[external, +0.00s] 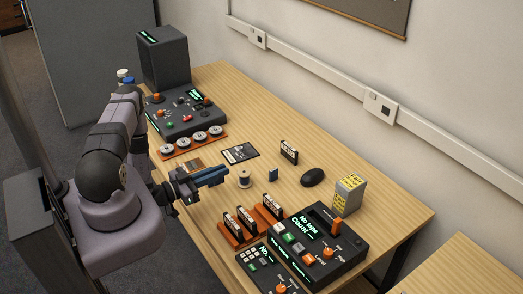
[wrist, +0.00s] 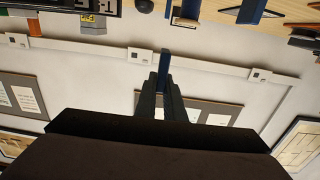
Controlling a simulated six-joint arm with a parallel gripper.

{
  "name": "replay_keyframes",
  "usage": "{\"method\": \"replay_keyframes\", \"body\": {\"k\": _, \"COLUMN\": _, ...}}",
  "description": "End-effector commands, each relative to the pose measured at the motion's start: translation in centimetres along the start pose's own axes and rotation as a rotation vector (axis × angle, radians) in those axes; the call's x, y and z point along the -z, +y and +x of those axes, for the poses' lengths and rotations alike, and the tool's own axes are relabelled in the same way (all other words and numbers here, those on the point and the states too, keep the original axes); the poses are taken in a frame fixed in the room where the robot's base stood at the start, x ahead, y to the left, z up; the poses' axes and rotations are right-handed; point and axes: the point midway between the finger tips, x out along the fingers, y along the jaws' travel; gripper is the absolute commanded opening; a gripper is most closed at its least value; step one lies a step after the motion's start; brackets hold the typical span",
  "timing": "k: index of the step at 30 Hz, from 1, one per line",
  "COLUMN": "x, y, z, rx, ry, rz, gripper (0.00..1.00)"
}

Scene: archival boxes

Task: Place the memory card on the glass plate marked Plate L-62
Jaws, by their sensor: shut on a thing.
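My gripper (external: 228,172) is raised above the near left part of the table, its fingers pointing right. It is shut on a thin blue card (wrist: 165,62), which shows edge-on between the fingertips in the wrist view. It looks like the memory card, but no marking on it can be read. A dark flat plate with a pale label (external: 240,153) lies on the table behind the gripper. It may be Plate L-62, but its text is too small to read. The gripper is apart from it. A small blue upright piece (external: 273,174) stands to the right.
A spool (external: 244,178) stands just right of the gripper. Also on the table are a black mouse (external: 312,177), a yellow-and-grey box (external: 349,195), orange racks (external: 236,233) with cassettes, a control console (external: 325,250), and a rear console (external: 187,116). The far right table is clear.

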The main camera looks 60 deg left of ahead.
Motion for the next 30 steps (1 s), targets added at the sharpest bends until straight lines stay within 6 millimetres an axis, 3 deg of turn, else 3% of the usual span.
{"method": "replay_keyframes", "body": {"k": 5, "x": -0.8, "y": 0.0, "z": 0.0, "rx": -0.001, "ry": 0.0, "rz": 0.0, "gripper": 0.0}}
{"method": "replay_keyframes", "body": {"k": 15, "x": -4.8, "y": 0.1, "z": 0.0, "rx": -0.001, "ry": 0.001, "rz": 0.0, "gripper": 0.0}}
{"method": "replay_keyframes", "body": {"k": 23, "x": -5.1, "y": 0.1, "z": 0.0, "rx": -0.001, "ry": 0.001, "rz": 0.0, "gripper": 0.0}}
{"method": "replay_keyframes", "body": {"k": 30, "x": -7.4, "y": 0.1, "z": 0.0, "rx": -0.001, "ry": 0.0, "rz": 0.0, "gripper": 0.0}}
